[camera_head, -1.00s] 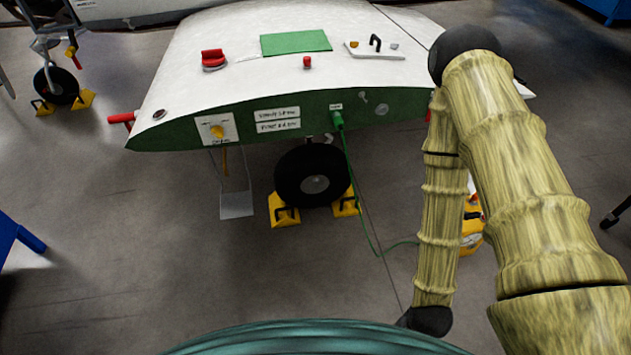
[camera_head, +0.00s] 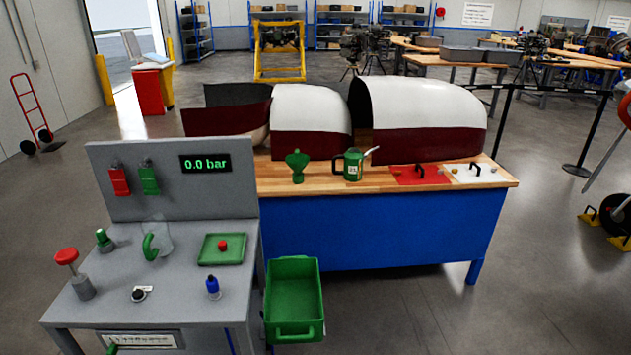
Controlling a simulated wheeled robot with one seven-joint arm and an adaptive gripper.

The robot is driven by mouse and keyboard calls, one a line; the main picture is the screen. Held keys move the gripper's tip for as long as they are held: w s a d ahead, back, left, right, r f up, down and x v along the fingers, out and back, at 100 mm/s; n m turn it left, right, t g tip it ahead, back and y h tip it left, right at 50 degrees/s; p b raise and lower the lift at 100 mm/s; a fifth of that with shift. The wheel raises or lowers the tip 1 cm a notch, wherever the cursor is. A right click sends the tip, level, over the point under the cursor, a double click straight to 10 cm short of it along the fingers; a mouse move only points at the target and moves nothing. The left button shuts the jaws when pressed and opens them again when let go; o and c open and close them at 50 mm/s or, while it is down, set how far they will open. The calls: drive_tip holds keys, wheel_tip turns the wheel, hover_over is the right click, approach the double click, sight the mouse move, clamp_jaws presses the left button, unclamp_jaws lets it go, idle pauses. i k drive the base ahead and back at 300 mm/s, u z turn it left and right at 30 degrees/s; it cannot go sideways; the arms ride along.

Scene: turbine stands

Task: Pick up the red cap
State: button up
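A small red cap-like piece (camera_head: 222,245) sits in a shallow green tray (camera_head: 208,258) on the grey test bench (camera_head: 175,290). A larger red mushroom-shaped top (camera_head: 67,257) stands on a grey post at the bench's left front. From this view I cannot tell for sure which red piece is the cap. My gripper and arm are not in view.
A wood-topped blue table (camera_head: 390,232) is behind. Floor at right front is clear.

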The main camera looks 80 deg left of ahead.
sight(222, 246)
drive_tip(key=u, duration=5.6)
drive_tip(key=k, duration=0.95)
drive_tip(key=z, duration=0.95)
drive_tip(key=i, duration=0.5)
drive_tip(key=z, duration=0.05)
